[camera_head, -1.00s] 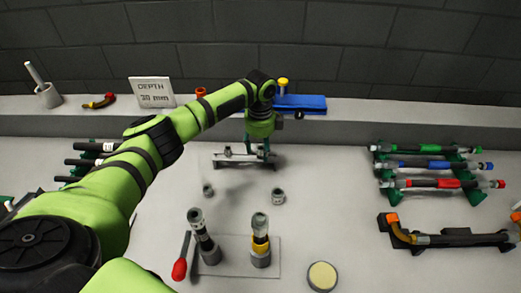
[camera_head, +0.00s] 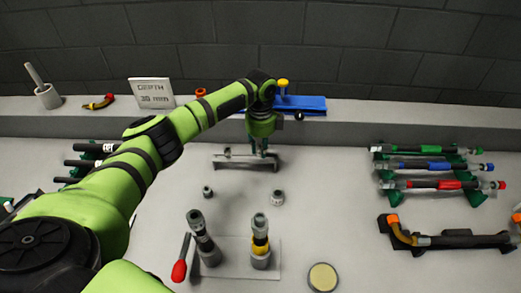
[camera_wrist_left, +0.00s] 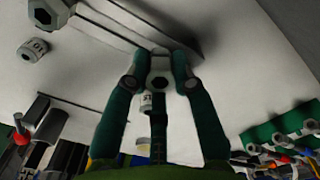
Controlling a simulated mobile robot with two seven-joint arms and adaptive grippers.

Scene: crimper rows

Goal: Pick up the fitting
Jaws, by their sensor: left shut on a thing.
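My left gripper (camera_head: 264,153) is at the grey metal rail at the back middle of the table. In the left wrist view its two green fingers (camera_wrist_left: 160,75) are shut on a grey hex-ended fitting (camera_wrist_left: 160,62). In the head view this held fitting is too small and covered to make out. Another fitting (camera_head: 228,150) sits at the left part of the rail (camera_head: 232,163). Two more grey fittings stand on the table in front, one at left (camera_head: 208,191) and one at right (camera_head: 278,197). My right gripper is not in view.
Two upright assemblies (camera_head: 260,250) stand on a plate in front, beside a red-tipped tool (camera_head: 179,271) and a round pad (camera_head: 322,277). Hose racks (camera_head: 430,165) stand at right, dark hoses (camera_head: 95,147) at left. A blue tray (camera_head: 300,104) lies on the back ledge.

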